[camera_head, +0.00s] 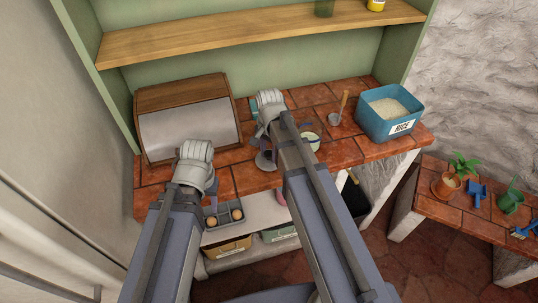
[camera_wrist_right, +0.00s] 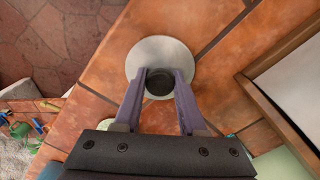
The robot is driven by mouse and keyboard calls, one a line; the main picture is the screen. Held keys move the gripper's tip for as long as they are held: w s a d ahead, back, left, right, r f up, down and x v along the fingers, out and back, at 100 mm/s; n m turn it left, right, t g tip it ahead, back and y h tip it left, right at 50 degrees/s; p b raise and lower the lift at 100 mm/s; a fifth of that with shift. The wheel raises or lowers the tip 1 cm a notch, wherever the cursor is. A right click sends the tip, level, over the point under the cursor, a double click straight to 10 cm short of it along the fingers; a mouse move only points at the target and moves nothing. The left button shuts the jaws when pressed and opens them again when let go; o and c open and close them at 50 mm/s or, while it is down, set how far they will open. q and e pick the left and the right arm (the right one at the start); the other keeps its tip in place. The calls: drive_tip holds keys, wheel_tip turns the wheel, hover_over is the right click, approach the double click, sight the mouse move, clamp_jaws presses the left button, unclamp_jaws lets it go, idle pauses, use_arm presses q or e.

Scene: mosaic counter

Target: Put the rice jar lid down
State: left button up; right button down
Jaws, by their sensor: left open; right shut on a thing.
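The rice jar lid is a pale grey disc with a dark knob. In the right wrist view the lid (camera_wrist_right: 160,50) is over the tiles, with the purple fingers of my right gripper (camera_wrist_right: 161,84) shut on its knob. In the head view the lid (camera_head: 263,161) is near the counter's front edge, below my right gripper (camera_head: 267,151). I cannot tell whether it touches the tiles. A glass jar (camera_head: 312,136) stands to the right, partly hidden by my right arm. My left gripper (camera_head: 196,165) is open near the front edge; its fingers are mostly hidden by the wrist.
A wooden bread box (camera_head: 188,120) stands at the back left. A blue bin labelled RICE (camera_head: 401,127) and a scoop (camera_head: 335,118) are on the right. A tray (camera_head: 222,217) with round items sits below the counter. Bare tiles lie around the lid.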

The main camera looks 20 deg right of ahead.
sight(269, 152)
drive_tip(key=shift+f, duration=0.2)
drive_tip(key=shift+c, duration=2.4)
unclamp_jaws()
drive_tip(key=shift+r, duration=0.2)
wheel_tip(269, 152, up, 12)
drive_tip(key=p, duration=1.2)
drive_tip(key=s+a+n+h, duration=0.1)
drive_tip(key=s+a+n, duration=0.9)
drive_tip(key=s+n, duration=0.3)
drive_tip(key=shift+s+a+n, duration=0.3)
drive_tip(key=shift+s+n, duration=0.1)
drive_tip(key=shift+n, duration=0.1)
